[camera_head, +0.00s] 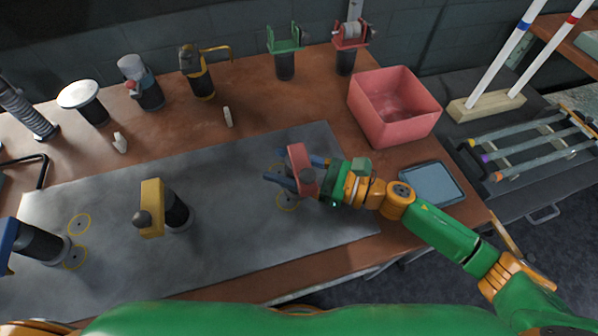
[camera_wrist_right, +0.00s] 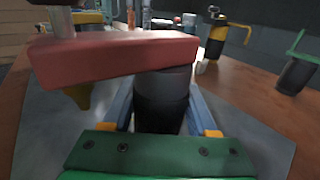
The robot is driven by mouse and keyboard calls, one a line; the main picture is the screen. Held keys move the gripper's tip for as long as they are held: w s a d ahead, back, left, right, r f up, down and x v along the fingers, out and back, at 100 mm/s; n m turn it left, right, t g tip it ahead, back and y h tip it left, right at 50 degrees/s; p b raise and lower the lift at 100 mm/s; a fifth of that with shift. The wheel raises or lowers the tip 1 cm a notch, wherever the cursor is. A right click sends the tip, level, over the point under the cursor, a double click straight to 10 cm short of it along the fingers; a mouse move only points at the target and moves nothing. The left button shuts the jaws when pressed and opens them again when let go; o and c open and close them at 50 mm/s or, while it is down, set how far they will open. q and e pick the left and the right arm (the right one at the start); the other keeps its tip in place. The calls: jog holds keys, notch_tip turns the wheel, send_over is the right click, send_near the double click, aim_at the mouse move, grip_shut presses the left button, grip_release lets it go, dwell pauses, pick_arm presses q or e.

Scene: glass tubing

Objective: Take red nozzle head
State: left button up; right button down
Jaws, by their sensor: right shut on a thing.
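The red nozzle head (camera_head: 299,168) is over the right part of the grey mat (camera_head: 240,225). It has a red block on top of a dark cylindrical body, with a short tip pointing down from the block. It fills the upper part of the right wrist view (camera_wrist_right: 115,55), where the dark body (camera_wrist_right: 160,95) stands between the fingers. My right gripper (camera_head: 293,170) is shut on the dark body below the red block. Whether its base touches the mat is hidden. My left gripper is not in view.
A yellow-headed nozzle (camera_head: 153,208) and a blue-headed one (camera_head: 35,243) stand on the mat. A pink bin (camera_head: 393,108) and a blue tray (camera_head: 432,185) lie to the right. Green (camera_head: 285,50) and red (camera_head: 348,45) holders and a black-yellow tool (camera_head: 198,75) stand at the back.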

aim_at(296, 165)
jog(key=shift+r, duration=0.35)
jog(key=r, duration=0.3)
jog(key=shift+s+d+r, duration=0.15)
jog(key=shift+s, duration=0.05)
jog(key=s+r, duration=0.1)
jog(key=s+d+r, duration=0.1)
jog(key=r, duration=0.1)
jog(key=s+d+r+p, duration=0.1)
jog(key=shift+r, duration=0.15)
jog(key=s+d+b, duration=0.1)
jog(key=s+r+b, duration=0.1)
jog(key=s, duration=0.1)
jog(key=s+d, duration=0.1)
jog(key=shift+s+d+r+b, duration=0.2)
jog(key=shift+d+b, duration=0.15)
jog(key=shift+b, duration=0.05)
jog(key=shift+s+d+r+p, duration=0.65)
jog(key=shift+s+r+p, duration=0.3)
jog(key=shift+p, duration=0.35)
jog(key=shift+s+d+r+p, duration=0.7)
jog(key=shift+s+p, duration=0.35)
jog(key=shift+p, duration=0.25)
